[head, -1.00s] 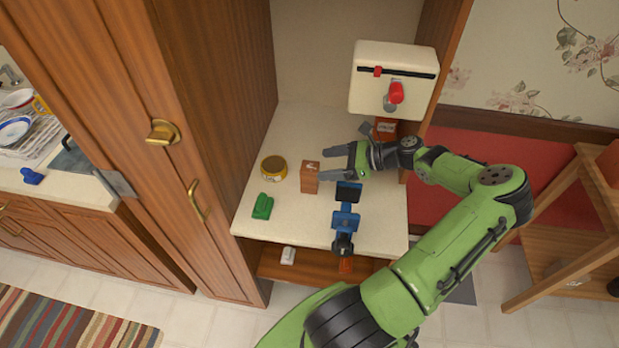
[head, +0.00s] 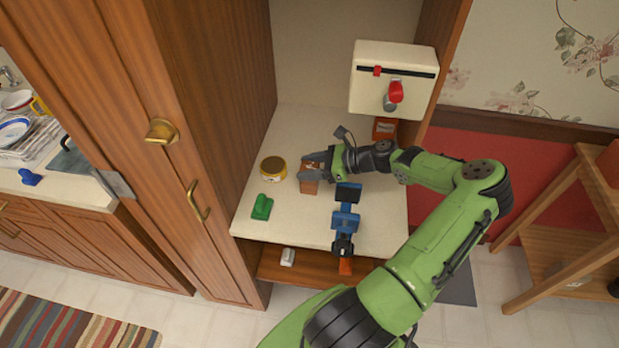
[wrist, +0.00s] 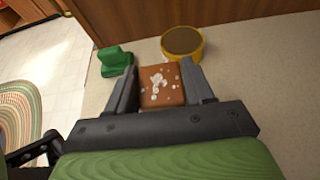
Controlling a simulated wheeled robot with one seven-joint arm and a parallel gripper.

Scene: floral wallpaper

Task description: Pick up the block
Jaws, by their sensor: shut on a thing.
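The block (head: 309,187) is reddish brown with pale marks on its top. It stands on the cream shelf surface (head: 375,225) inside the wooden cabinet. My gripper (head: 311,170) is shut on the block, with one finger on each side of it. In the wrist view the block (wrist: 161,86) sits between the two grey fingers of my gripper (wrist: 161,88). The fingers hide part of the block in the head view. I cannot tell any gap between the block and the shelf.
A yellow tin (head: 273,169) is close to the block's left. A green object (head: 262,207) lies at front left. A blue device (head: 346,220) stands at front right. A cream box with a red knob (head: 393,80) is at the back. A cabinet door (head: 150,120) borders the left.

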